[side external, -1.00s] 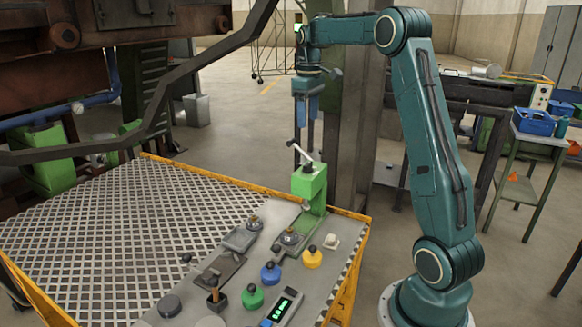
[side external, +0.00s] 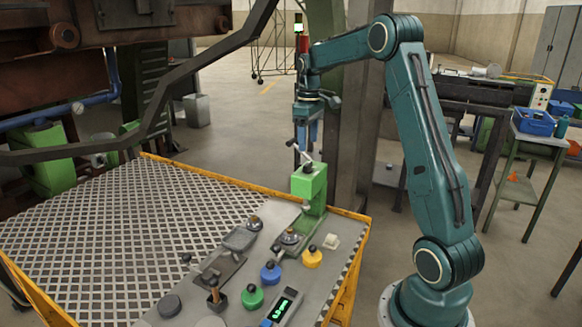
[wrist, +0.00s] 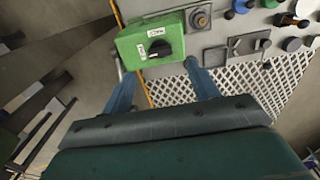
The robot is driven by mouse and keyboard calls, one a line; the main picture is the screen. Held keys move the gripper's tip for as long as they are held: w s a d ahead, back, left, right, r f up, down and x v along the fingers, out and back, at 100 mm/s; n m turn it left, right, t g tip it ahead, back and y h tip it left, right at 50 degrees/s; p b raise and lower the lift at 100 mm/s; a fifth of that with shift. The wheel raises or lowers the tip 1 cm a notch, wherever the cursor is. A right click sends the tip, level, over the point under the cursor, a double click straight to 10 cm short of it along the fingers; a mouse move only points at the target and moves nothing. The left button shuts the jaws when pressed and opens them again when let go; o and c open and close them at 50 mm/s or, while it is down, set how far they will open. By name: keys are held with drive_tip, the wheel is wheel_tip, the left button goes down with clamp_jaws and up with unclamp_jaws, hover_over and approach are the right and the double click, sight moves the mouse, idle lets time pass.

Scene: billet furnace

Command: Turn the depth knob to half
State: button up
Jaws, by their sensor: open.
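A green box (side external: 309,184) stands on a post at the far right corner of the panel, with a lever on top. In the wrist view the green box (wrist: 150,24) carries a black round knob (wrist: 160,48) with a light pointer mark and small white labels that I cannot read. I cannot tell from the labels whether this is the depth knob. My gripper (side external: 306,148) points down just behind and above the box. In the wrist view its two blue fingers (wrist: 160,70) are spread apart, empty, on either side of the knob and nearer the camera, not visibly touching it.
The grey panel (side external: 335,215) holds several coloured buttons, levers and a green-lit display (side external: 283,308). A perforated plate (side external: 100,225) with a yellow edge lies left. A dark pillar (side external: 350,120) stands close behind my gripper. A blue bin (side external: 533,121) is at far right.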

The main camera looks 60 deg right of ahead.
sight(308, 164)
drive_tip(key=shift+f, duration=3.5)
drive_tip(key=c, duration=1)
